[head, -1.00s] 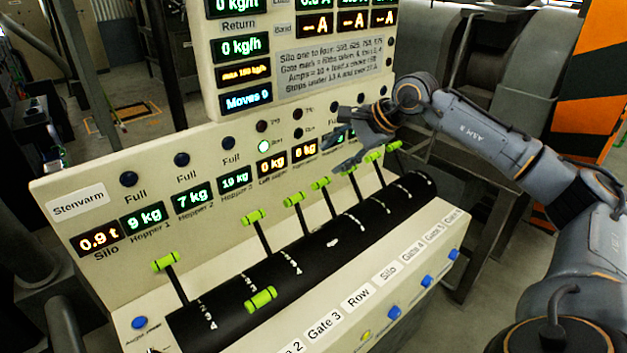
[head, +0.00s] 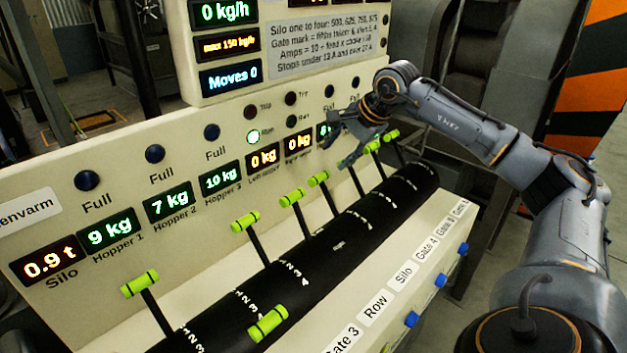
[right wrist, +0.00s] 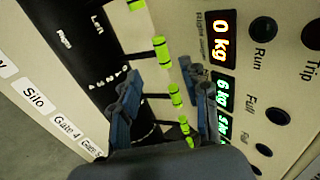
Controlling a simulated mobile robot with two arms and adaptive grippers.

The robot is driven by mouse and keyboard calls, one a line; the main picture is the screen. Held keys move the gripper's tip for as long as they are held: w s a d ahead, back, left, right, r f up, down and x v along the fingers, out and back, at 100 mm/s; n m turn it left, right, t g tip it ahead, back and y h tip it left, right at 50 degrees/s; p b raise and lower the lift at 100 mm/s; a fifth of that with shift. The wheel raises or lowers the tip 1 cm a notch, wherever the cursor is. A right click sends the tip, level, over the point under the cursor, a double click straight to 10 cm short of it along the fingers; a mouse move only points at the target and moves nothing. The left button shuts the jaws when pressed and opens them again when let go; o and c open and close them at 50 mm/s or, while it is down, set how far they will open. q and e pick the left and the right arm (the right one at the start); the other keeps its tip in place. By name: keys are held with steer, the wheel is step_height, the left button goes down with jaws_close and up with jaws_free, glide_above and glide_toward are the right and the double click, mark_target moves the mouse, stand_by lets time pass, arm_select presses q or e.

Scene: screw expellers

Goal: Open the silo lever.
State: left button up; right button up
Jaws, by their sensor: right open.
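Green-handled levers stand along a black ribbed drum on the panel. Going by the front labels, the silo lever (head: 318,179) appears to be the upright one in line with the "Silo" label (head: 404,276); its handle shows in the right wrist view (right wrist: 160,50). My right gripper (head: 339,146) is open and empty, just above and right of that handle, apart from it. In the right wrist view, my right gripper (right wrist: 164,100) has its fingers spread, with several handles visible between and beyond them. It partly hides the neighbouring lever in the head view. My left gripper is not in view.
Other levers crowd both sides, including an upright one (head: 292,198) to the left and others (head: 372,147) to the right. One lever (head: 268,322) is tilted forward at the front. The display panel (head: 110,225) rises behind the levers. Blue buttons (head: 440,280) line the front.

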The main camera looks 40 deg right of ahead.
mark_target(316, 180)
steer(key=p+x, duration=0.3)
steer(key=x, duration=0.8)
steer(key=shift+s, duration=0.1)
steer(key=shift+w+f, duration=0.3)
steer(key=shift+f, duration=0.3)
jaws_close()
